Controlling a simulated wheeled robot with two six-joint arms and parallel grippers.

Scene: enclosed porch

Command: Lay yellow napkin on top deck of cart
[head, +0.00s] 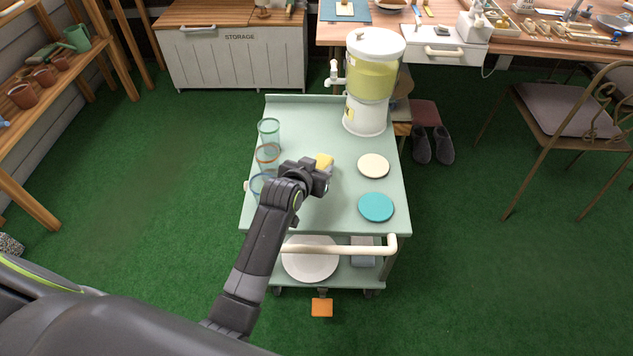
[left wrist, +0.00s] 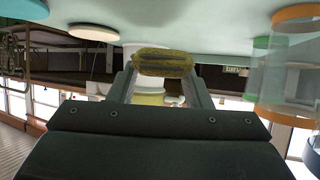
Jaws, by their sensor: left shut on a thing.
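The yellow napkin (head: 324,160) shows as a small folded piece at the tip of my left gripper (head: 325,170), over the middle of the cart's pale green top deck (head: 318,212). In the left wrist view the napkin (left wrist: 165,62) sits between the two fingers of my left gripper (left wrist: 165,76), which is shut on it. The deck (left wrist: 190,18) shows close to the napkin there, in a picture that looks upside down. I cannot tell whether the napkin touches the deck. The gripper hides part of the napkin in the head view. My right gripper is not in view.
Several clear glasses with coloured rims (head: 268,155) stand along the deck's left side. A cream disc (head: 373,166) and a teal disc (head: 376,207) lie at right. A drink dispenser (head: 372,80) stands at the back. The push handle (head: 340,249) crosses the near end.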

